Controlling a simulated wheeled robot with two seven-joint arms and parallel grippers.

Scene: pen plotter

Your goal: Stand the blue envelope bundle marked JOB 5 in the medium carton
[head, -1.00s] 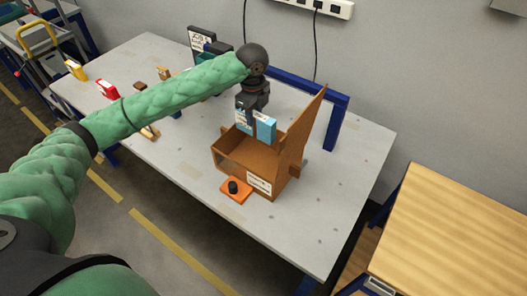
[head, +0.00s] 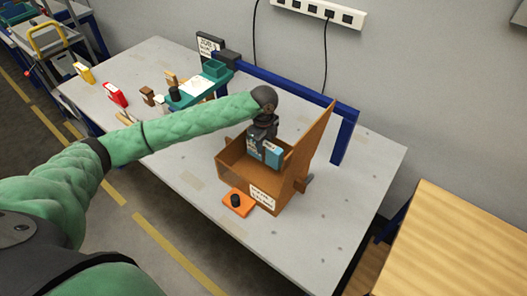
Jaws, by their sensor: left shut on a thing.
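The blue envelope bundle (head: 272,156) is in my left gripper (head: 263,144), which is shut on it and points down. The bundle is upright, with its lower part inside the brown carton (head: 233,173). I cannot tell whether it touches the carton's floor. A white label is on the bundle; its text is too small to read. The carton stands open on the grey table with a tall flap (head: 313,140) raised on its right side. A white label (head: 262,197) is on its front. My right gripper is not in view.
An orange block with a black knob (head: 238,202) sits right in front of the carton. A teal plotter-like device (head: 200,89), a red item (head: 115,94) and a yellow item (head: 84,73) stand at the left. A blue frame (head: 346,130) rises behind the carton. The table's right part is clear.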

